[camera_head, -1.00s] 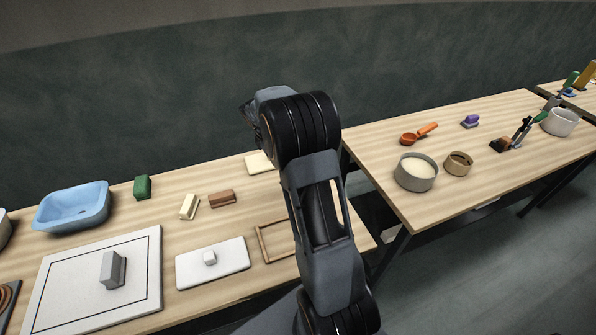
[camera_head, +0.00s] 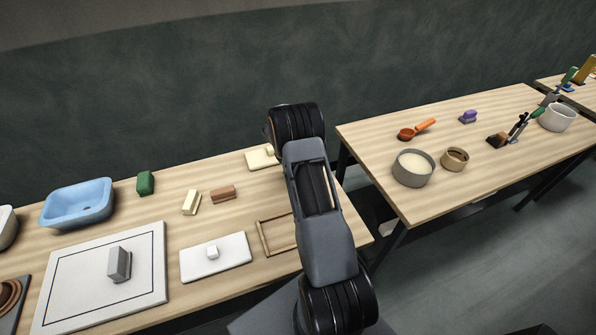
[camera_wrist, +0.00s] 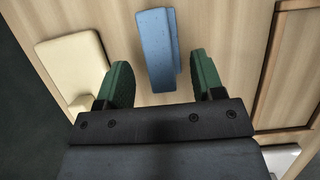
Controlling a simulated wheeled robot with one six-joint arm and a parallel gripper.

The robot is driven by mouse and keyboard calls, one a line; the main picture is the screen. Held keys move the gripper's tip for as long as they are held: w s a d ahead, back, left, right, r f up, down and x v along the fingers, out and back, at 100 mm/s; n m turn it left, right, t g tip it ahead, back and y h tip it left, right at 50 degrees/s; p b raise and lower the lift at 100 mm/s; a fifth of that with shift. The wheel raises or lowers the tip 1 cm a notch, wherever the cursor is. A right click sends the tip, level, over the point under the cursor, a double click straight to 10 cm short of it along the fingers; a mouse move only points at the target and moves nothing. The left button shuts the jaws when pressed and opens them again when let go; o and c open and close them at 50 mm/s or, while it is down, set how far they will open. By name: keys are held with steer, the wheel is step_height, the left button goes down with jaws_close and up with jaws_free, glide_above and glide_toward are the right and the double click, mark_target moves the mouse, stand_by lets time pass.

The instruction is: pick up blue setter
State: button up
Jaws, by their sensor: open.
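The blue setter (camera_wrist: 156,45) shows in the wrist view as a long flat blue block lying on the wooden table top. My gripper (camera_wrist: 160,75) is open, with its two green fingers spread. The lower end of the setter shows between the fingers, with a gap on each side. No contact is visible. In the head view my arm hides the setter and the gripper.
A cream board (camera_wrist: 73,65) with a small block lies left of the gripper in the wrist view; it also shows in the head view (camera_head: 259,160). A wooden frame (camera_head: 262,240) lies nearby. A brown block (camera_head: 223,194) and cream block (camera_head: 191,203) are further left.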

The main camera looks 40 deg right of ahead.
steer(key=p+x, duration=0.2)
steer(key=x, duration=0.2)
steer(key=shift+d+f, duration=0.15)
steer(key=shift+f, duration=0.15)
steer(key=shift+d+f, duration=0.1)
steer(key=shift+f, duration=0.15)
steer(key=shift+f+b, duration=0.25)
steer(key=shift+b, duration=0.2)
steer(key=shift+c, duration=0.3)
steer(key=c, duration=0.7)
steer(key=shift+r, duration=0.1)
